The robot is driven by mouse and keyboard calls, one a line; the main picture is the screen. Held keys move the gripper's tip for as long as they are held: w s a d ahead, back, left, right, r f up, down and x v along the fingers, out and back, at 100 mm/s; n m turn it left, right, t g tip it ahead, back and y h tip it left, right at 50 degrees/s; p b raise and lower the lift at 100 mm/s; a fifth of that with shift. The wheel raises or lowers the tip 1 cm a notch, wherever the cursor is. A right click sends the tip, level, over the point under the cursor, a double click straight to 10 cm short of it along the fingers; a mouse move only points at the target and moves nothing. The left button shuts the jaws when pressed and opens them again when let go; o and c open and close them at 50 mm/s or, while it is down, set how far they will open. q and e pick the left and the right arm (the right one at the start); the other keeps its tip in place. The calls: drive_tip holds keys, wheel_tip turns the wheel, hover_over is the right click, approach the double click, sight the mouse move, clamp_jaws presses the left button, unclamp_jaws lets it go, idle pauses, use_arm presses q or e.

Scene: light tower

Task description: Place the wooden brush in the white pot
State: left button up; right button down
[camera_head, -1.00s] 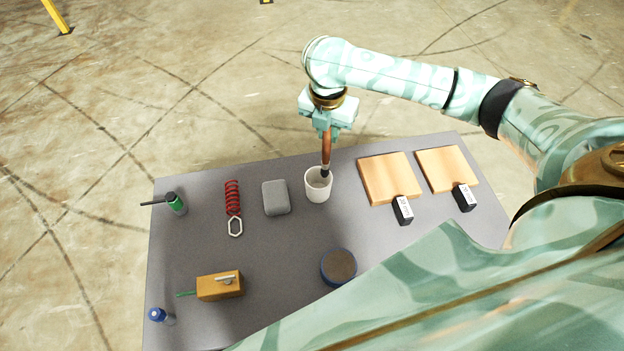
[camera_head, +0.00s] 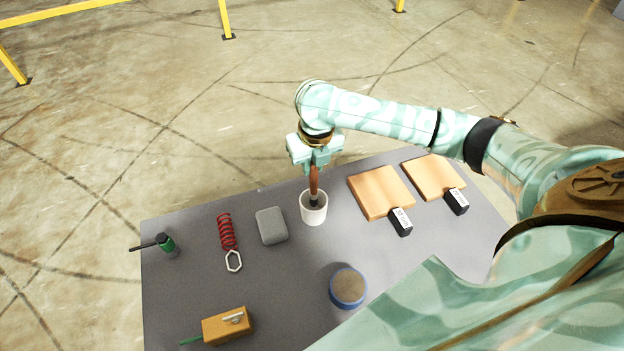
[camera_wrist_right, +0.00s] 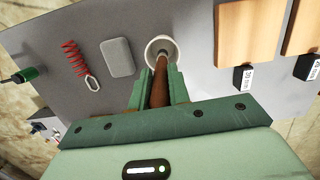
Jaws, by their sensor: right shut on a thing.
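The wooden brush (camera_head: 314,184) is brown with a dark lower end. My right gripper (camera_head: 314,166) is shut on its upper part and holds it upright over the white pot (camera_head: 314,213). The brush's lower end reaches inside the pot's rim; whether it touches the bottom is hidden. In the right wrist view the brush (camera_wrist_right: 159,85) runs between the fingers of the gripper (camera_wrist_right: 158,80) toward the opening of the white pot (camera_wrist_right: 151,50). My left gripper is not in view.
A grey block (camera_head: 271,226) stands left of the pot, with a red spring (camera_head: 227,232) beyond it. Wooden boards (camera_head: 381,192) with black blocks (camera_head: 401,222) lie to the right. A blue-rimmed round container (camera_head: 348,288) stands in front, and an orange box (camera_head: 227,326) is at front left.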

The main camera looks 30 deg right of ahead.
sight(313, 178)
wheel_tip(313, 178, down, 5)
drive_tip(key=shift+b, duration=0.95)
drive_tip(key=shift+r, duration=0.15)
drive_tip(key=c, duration=1.3)
unclamp_jaws()
drive_tip(key=shift+f, duration=0.2)
drive_tip(key=r+p, duration=0.2)
drive_tip(key=r, duration=0.2)
drive_tip(key=s+r+p, duration=0.1)
drive_tip(key=r, duration=0.3)
drive_tip(key=r+p, duration=0.2)
drive_tip(key=r, duration=0.2)
drive_tip(key=shift+s+a+r+p, duration=0.15)
drive_tip(key=shift+s+p, duration=0.2)
